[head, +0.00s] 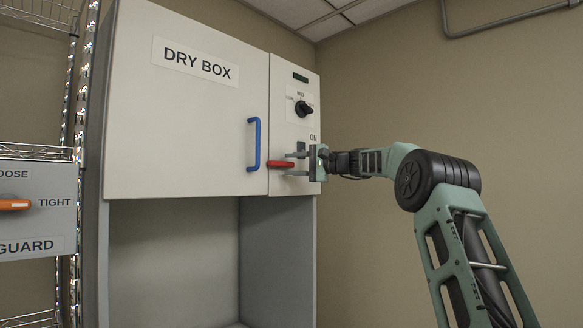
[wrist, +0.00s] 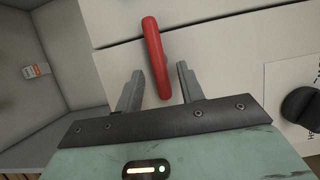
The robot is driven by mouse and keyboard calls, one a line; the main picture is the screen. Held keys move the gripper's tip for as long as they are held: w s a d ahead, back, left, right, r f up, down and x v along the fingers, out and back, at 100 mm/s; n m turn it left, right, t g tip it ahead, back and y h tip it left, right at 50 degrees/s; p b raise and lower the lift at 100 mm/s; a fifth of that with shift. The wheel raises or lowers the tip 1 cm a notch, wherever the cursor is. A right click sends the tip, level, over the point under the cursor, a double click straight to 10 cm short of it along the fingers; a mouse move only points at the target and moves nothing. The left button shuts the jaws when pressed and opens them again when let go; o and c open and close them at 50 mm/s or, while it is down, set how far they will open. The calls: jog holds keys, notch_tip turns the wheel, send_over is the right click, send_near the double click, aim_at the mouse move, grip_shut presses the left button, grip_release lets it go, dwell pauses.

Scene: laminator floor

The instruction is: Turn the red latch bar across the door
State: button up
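The red latch bar (head: 280,164) lies level on the front of the dry box, its left end reaching the seam between the door (head: 185,120) and the control panel. In the wrist view the red bar (wrist: 154,50) crosses that seam. My gripper (head: 288,164) comes in from the right, in front of the panel. Its fingers are open, one above and one below the bar. In the wrist view the bar's near end lies between my fingertips (wrist: 160,80), with a gap on each side. I see no contact with the bar.
A blue handle (head: 254,144) stands out from the door, left of the bar. A black knob (head: 303,109) is above my gripper. Below the door is an open bay (head: 170,260). A wire rack with a guard panel (head: 38,225) and orange lever stands at left.

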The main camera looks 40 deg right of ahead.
jog(key=b+v, duration=0.5)
jog(key=v, duration=1.1)
jog(key=shift+s+b, duration=0.25)
jog(key=shift+b, duration=0.1)
jog(key=shift+f, duration=0.1)
